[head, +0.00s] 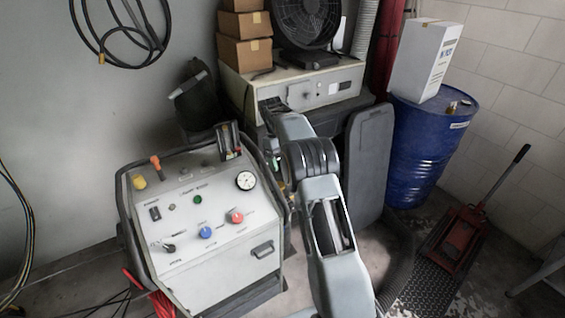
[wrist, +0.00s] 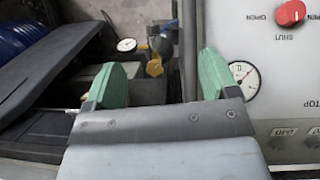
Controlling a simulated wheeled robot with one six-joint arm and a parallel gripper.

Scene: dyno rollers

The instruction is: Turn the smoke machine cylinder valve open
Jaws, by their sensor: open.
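In the wrist view my gripper (wrist: 162,73) is open, its two green fingers spread wide with nothing held. Beyond the gap between them is a brass-yellow valve fitting (wrist: 154,67) with a small round gauge (wrist: 127,45) to its left. The fitting looks apart from both fingers; its handle and the cylinder below are hard to make out. The smoke machine panel (wrist: 285,60) lies close at the right, upside down in this view. In the head view the smoke machine (head: 190,262) stands left of my arm, which hides most of the cylinder area and gripper.
The panel has a red knob (head: 235,216), a blue knob (head: 206,232) and a gauge (head: 245,180). A black tubular frame rims the machine. A dark grey upright panel (head: 367,160) and a blue drum (head: 425,150) stand right of my arm. A red floor jack (head: 460,240) is farther right.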

